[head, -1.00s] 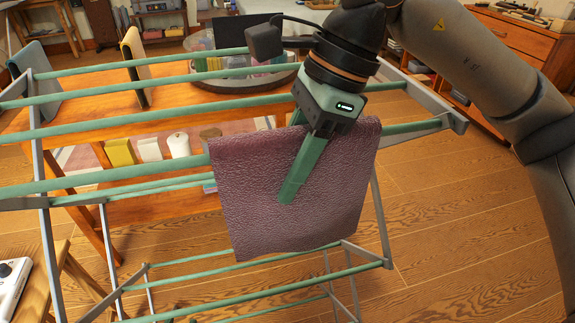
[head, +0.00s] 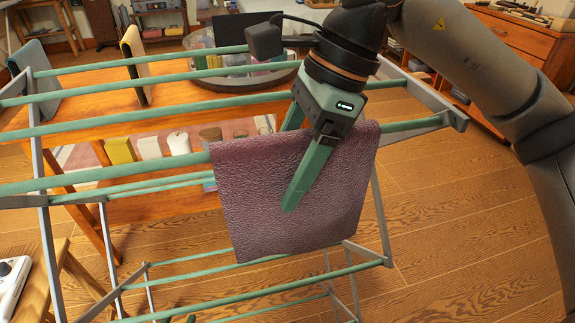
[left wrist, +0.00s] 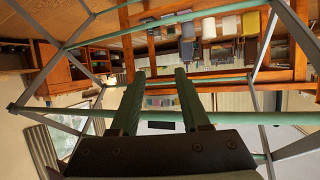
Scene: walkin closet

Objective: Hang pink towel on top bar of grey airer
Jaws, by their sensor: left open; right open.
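The pink towel (head: 240,215) hangs draped over the nearest upper green bar of the grey airer (head: 110,174) in the head view. Its front part hangs flat, and the back part is hidden. My right gripper (head: 290,160) comes down from above at the towel's upper edge, with its fingers spread. One finger lies in front of the towel and the other shows behind its top edge. Whether either finger touches the cloth cannot be told. My left gripper (left wrist: 160,72) is open and empty in the left wrist view, with airer bars beyond it.
A wooden table (head: 130,125) stands behind the airer, with a round grey basket (head: 245,82) at its back. Wooden floor is clear at the right (head: 450,210).

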